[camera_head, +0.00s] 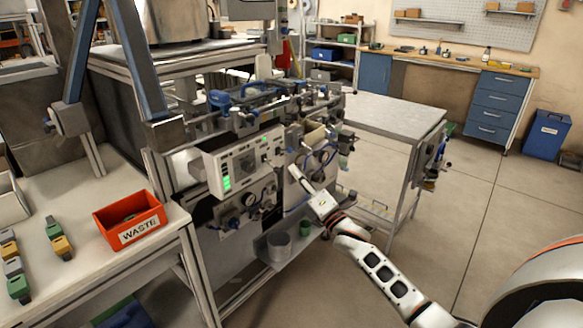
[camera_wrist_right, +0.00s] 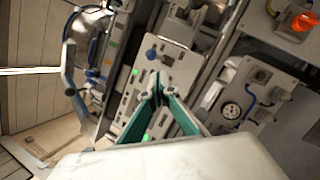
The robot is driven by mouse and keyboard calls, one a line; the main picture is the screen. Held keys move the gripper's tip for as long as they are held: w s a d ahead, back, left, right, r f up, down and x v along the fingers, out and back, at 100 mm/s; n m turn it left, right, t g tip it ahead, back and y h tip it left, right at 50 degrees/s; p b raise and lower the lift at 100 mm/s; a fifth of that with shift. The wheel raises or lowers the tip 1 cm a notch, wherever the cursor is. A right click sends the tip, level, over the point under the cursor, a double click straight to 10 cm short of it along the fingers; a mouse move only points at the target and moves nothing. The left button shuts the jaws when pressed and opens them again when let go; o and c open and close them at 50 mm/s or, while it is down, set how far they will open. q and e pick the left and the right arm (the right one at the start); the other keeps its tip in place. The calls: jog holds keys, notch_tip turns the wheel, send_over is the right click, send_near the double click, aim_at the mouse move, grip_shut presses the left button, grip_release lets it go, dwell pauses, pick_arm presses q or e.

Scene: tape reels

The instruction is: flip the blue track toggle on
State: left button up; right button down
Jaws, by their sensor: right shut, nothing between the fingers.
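A white control panel (camera_head: 243,160) faces me on the machine, with green lights at its left end. It also shows in the right wrist view (camera_wrist_right: 150,75), with small switches and green lights. A blue round-ended knob or lever (camera_wrist_right: 152,54) stands out on it near the top; I cannot tell for sure that this is the blue track toggle. My right gripper (camera_head: 294,171) is to the right of the panel in the head view. In the wrist view its green-lined fingers (camera_wrist_right: 159,84) meet at their tips, empty, just below the blue knob; contact is unclear. My left gripper is out of view.
Rollers, blue hoses and gauges crowd the machine (camera_head: 245,210) around the panel. A red button (camera_wrist_right: 303,22) shows at the wrist view's upper right. An orange WASTE bin (camera_head: 130,219) stands on the left table.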

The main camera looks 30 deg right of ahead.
jog(key=v, duration=0.9)
jog(key=shift+s, duration=0.15)
jog(key=s+a+f+m+g+p, duration=0.1)
jog(key=s+a+f+m+g, duration=0.3)
jog(key=s+a+f+m, duration=0.55)
jog(key=s+a+f+m+g+p, duration=0.1)
jog(key=s+a+f+m+g, duration=0.45)
jog(key=f, duration=0.75)
jog(key=s+a+f+m+g, duration=0.1)
jog(key=s+a+f+m, duration=0.1)
jog(key=s, duration=0.5)
jog(key=s+a+f+m, duration=0.3)
jog(key=s+m, duration=0.1)
jog(key=s, duration=0.3)
jog(key=shift+s+f+m+g, duration=0.15)
jog(key=shift+m+g, duration=0.15)
jog(key=shift+g, duration=0.05)
jog(key=shift+a, duration=0.15)
